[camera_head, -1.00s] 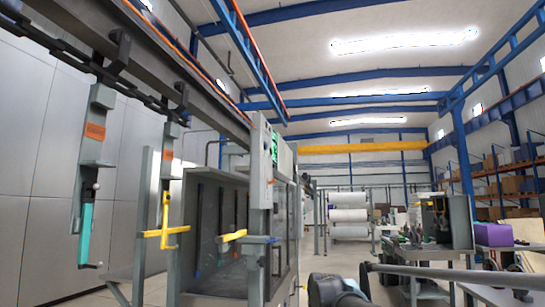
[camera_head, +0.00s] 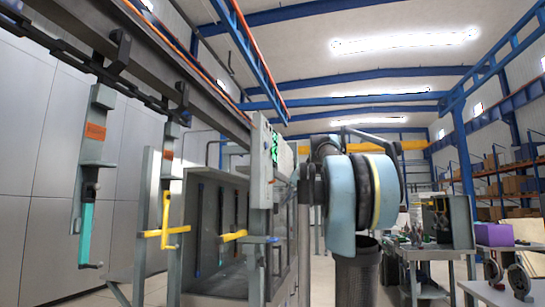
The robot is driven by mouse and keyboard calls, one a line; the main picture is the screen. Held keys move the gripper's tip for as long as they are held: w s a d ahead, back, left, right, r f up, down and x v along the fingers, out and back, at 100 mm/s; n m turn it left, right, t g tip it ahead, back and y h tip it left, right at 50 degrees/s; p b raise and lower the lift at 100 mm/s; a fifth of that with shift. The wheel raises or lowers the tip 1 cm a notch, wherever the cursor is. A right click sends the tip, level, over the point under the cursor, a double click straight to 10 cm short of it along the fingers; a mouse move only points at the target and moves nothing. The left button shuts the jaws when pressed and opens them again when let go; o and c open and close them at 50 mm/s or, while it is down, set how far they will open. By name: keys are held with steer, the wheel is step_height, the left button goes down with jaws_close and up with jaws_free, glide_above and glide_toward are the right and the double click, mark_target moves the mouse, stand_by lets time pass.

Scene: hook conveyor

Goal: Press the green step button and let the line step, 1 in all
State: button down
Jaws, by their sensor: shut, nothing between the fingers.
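A grey control post (camera_head: 261,165) stands at the front corner of the booth, with a lit green display (camera_head: 275,148) on its side. The green step button cannot be made out; my arm covers part of that side. My gripper (camera_head: 289,190) is small and dark at the post's right side, below the display, and reads as shut and empty. I cannot tell whether it touches the post. The overhead line carries hangers with orange labels: one holds a teal part (camera_head: 86,235), one a yellow part (camera_head: 165,225).
The grey booth (camera_head: 213,285) stands behind and left of the post, with a yellow part (camera_head: 234,236) at its opening. A worktable (camera_head: 425,250) and a purple box (camera_head: 493,234) are at the right. Blue steel beams run overhead.

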steer(key=w+d+r+m+t, duration=0.1)
steer(key=w+d+r+t, duration=0.1)
steer(key=w+r, duration=0.3)
steer(key=w+d+r+m+t, duration=0.1)
steer(key=w+d+r, duration=0.3)
steer(key=r, duration=0.8)
steer(key=w+d+r+m+t+y, duration=0.1)
steer(key=w+d+r, duration=0.3)
steer(key=w+r, duration=0.4)
steer(key=shift+r+m+t, duration=0.25)
steer(key=shift+m+t, duration=0.25)
steer(key=shift+t, duration=0.4)
steer(key=shift+w+a, duration=0.15)
steer(key=w+a, duration=0.2)
steer(key=a, duration=0.6)
steer(key=shift+w, duration=0.3)
steer(key=shift+a, duration=0.2)
steer(key=shift+a, duration=0.3)
